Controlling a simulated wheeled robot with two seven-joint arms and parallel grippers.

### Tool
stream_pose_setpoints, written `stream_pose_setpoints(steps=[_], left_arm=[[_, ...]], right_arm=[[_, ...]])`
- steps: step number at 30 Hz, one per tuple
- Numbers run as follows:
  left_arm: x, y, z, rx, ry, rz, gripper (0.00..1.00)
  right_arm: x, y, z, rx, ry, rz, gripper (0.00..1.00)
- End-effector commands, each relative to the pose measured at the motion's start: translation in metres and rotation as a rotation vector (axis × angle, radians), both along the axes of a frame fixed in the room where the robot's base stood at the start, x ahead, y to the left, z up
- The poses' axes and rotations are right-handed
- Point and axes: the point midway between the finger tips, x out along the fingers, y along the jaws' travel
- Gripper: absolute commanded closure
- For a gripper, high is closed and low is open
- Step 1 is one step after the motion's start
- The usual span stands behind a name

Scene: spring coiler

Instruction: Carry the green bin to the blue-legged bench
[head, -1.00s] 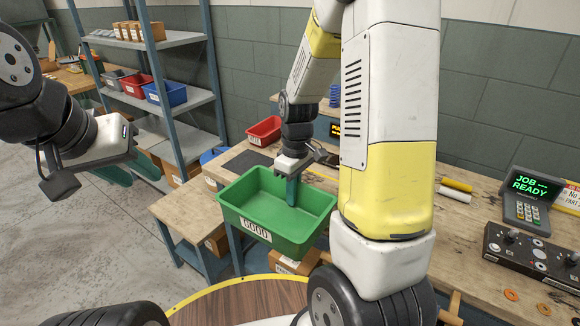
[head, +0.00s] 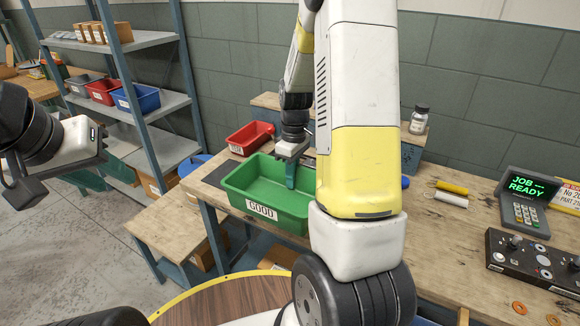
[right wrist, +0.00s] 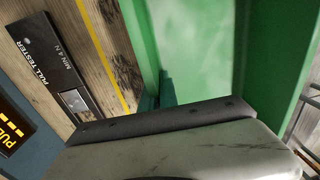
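The green bin (head: 240,197), labelled GOOD, is upright at the front-left end of the long wooden workbench (head: 448,235) in the head view; whether its base touches the top is hidden. My right gripper (head: 291,172) is at the bin's far wall, one teal finger inside the bin, and appears shut on that wall; the other finger is hidden. The right wrist view shows the bin (right wrist: 195,40) close against this gripper. My left gripper (head: 105,165) is at the far left, empty, its teal fingers apart. A lower wooden bench (head: 165,222) with blue legs stands left of the workbench.
A red bin (head: 250,137) sits just behind the green bin. A shelf rack (head: 125,100) holds small bins at left. Grey floor (head: 60,235) is open at left.

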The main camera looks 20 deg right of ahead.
Motion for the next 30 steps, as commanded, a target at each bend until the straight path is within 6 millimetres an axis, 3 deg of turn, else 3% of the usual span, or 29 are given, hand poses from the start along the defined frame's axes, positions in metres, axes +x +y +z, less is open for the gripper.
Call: stream_pose_setpoints(steps=[3, 10, 16, 23, 30], left_arm=[[0.000, 0.000, 0.000, 0.000, 0.000, 0.000, 0.64], [0.000, 0.000, 0.000, 0.000, 0.000, 0.000, 0.64], [0.000, 0.000, 0.000, 0.000, 0.000, 0.000, 0.64], [0.000, 0.000, 0.000, 0.000, 0.000, 0.000, 0.64], [0.000, 0.000, 0.000, 0.000, 0.000, 0.000, 0.64]], right_arm=[[0.018, -0.029, -0.004, -0.002, 0.000, -0.003, 1.00], [0.039, -0.064, -0.007, -0.001, 0.001, 0.000, 1.00], [0.043, -0.069, -0.014, 0.001, 0.002, 0.001, 1.00], [0.042, -0.069, -0.042, 0.000, 0.003, 0.001, 1.00], [0.043, -0.069, -0.043, 0.000, 0.000, 0.001, 1.00]])
